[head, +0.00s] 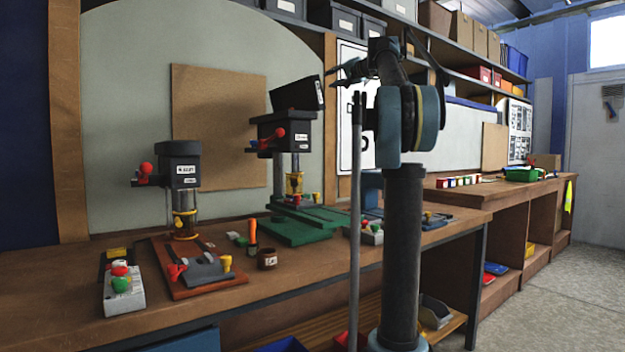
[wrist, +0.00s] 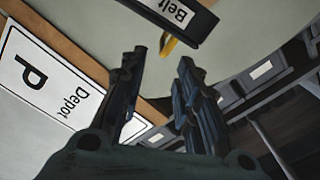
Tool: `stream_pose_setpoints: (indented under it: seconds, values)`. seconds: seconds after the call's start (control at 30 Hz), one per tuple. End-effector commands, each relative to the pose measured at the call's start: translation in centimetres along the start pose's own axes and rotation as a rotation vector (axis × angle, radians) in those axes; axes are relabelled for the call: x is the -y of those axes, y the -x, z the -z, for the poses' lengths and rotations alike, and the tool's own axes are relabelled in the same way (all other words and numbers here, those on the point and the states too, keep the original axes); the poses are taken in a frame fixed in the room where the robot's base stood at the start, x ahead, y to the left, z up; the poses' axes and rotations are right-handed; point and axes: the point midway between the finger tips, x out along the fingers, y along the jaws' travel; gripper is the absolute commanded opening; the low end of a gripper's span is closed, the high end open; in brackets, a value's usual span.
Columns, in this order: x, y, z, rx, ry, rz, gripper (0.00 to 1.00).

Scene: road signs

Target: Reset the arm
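My arm is raised in the head view, folded at the top of its dark column. My gripper (head: 338,75) points left there, high above the workbench (head: 330,275). In the wrist view its two dark fingers stand apart with nothing between them, so my gripper (wrist: 160,60) is open and empty. A white Depot sign (wrist: 45,88) with a large P lies left of the fingers in that view. A dark block labelled Belt (wrist: 170,18) is beyond the fingertips, with a yellow piece beside it.
Two drill-like machines, one nearer (head: 182,165) and one farther (head: 283,130), stand on the bench left of my arm. A control box (head: 123,295) with coloured buttons sits near the front. Shelves (head: 465,58) with boxes run behind; open floor (head: 590,285) is at right.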

Motion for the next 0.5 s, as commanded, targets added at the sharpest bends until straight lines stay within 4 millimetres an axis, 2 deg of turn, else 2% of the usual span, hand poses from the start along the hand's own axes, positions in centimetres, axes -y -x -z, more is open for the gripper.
stream_pose_setpoints:
  seconds: [0.13, 0.23, 0.37, 0.5]
  values:
    - [-0.4, 0.3, -1.1, 0.019, 0.009, -0.008, 0.3]
    - [-1.2, 0.9, -3.8, 0.067, 0.031, -0.025, 0.3]
    - [-3.5, 2.5, -9.6, 0.167, 0.073, -0.069, 0.3]
    - [-7.0, 5.0, -16.6, 0.286, 0.122, -0.132, 0.3]
